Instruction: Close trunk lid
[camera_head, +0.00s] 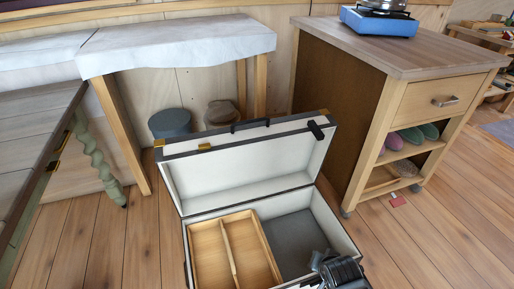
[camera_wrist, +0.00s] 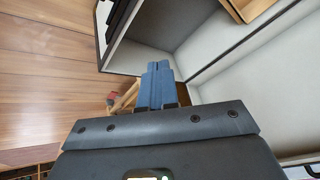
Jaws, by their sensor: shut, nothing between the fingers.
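The trunk (camera_head: 348,243) stands open on the floor in the head view, white inside with dark edges. Its lid (camera_head: 245,161) is raised and leans back at the rear, with brass-coloured corners and a dark handle on its top edge. The trunk holds a wooden divided tray on the left and a grey panel on the right. My gripper shows at the trunk's front right corner in the head view, its fingertips hidden there. In the wrist view my gripper (camera_wrist: 158,72) has its blue fingers together and empty, with the trunk's pale interior (camera_wrist: 165,22) beyond them.
A wooden cabinet (camera_head: 375,120) with a blue stove (camera_head: 378,20) stands right of the trunk. A cloth-covered table (camera_head: 180,42) is behind, with a grey round box (camera_head: 170,123) beneath. A bench (camera_head: 35,120) is at left.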

